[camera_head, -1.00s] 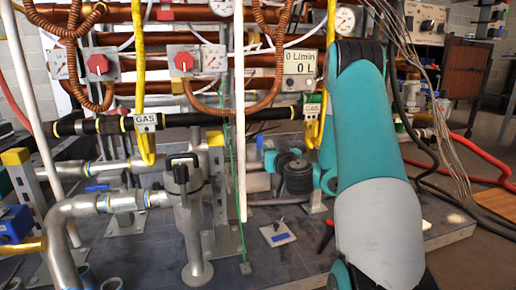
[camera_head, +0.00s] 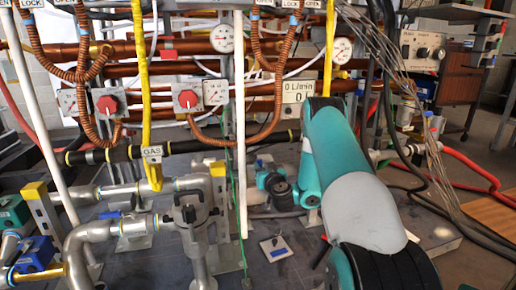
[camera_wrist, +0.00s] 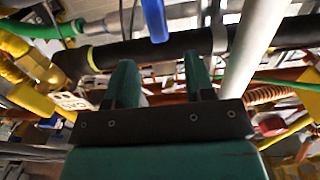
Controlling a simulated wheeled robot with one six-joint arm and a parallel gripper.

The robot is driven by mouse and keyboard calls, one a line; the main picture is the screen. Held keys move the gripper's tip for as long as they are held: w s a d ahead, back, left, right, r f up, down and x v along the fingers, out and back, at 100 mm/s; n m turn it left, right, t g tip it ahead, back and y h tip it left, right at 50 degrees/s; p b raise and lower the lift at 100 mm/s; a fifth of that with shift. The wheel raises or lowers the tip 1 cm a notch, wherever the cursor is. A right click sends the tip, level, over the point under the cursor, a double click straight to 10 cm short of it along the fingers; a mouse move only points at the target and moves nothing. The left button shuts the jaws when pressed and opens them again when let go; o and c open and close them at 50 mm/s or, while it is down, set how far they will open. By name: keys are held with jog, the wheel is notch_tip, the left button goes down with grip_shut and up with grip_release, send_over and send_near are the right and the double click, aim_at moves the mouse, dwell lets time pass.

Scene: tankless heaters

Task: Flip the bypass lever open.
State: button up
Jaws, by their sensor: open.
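A blue lever-like handle (camera_wrist: 155,20) shows at the top middle of the wrist view, apart from my fingertips; I cannot tell for sure that it is the bypass lever. My gripper (camera_wrist: 162,78) is open, with two teal fingers apart and nothing between them. A black pipe (camera_wrist: 160,48) crosses the wrist view beyond the fingertips. In the head view, a small blue handle (camera_head: 109,214) sits by the silver pipes on the left. My arm reaches toward the pipes at right of centre there, and my fingers cannot be made out.
Copper pipes, red knobs (camera_head: 107,104) and gauges (camera_head: 222,38) fill the back. A white upright pole (camera_head: 240,130) and a yellow gas pipe (camera_head: 146,90) stand in front. Silver pipework (camera_head: 85,240) and a black-handled housing (camera_head: 190,212) fill the lower left. Cables hang at right.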

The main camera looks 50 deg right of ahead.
aim_at(260, 161)
jog(key=p+x, duration=0.3)
jog(key=x, duration=0.1)
jog(key=shift+w+r+p, duration=0.15)
jog(key=shift+p, duration=0.2)
jog(key=x, duration=0.3)
jog(key=shift+w+p, duration=0.1)
jog(key=shift+p, duration=0.3)
jog(key=shift+w+d, duration=0.4)
jog(key=shift+w, duration=0.1)
grip_shut()
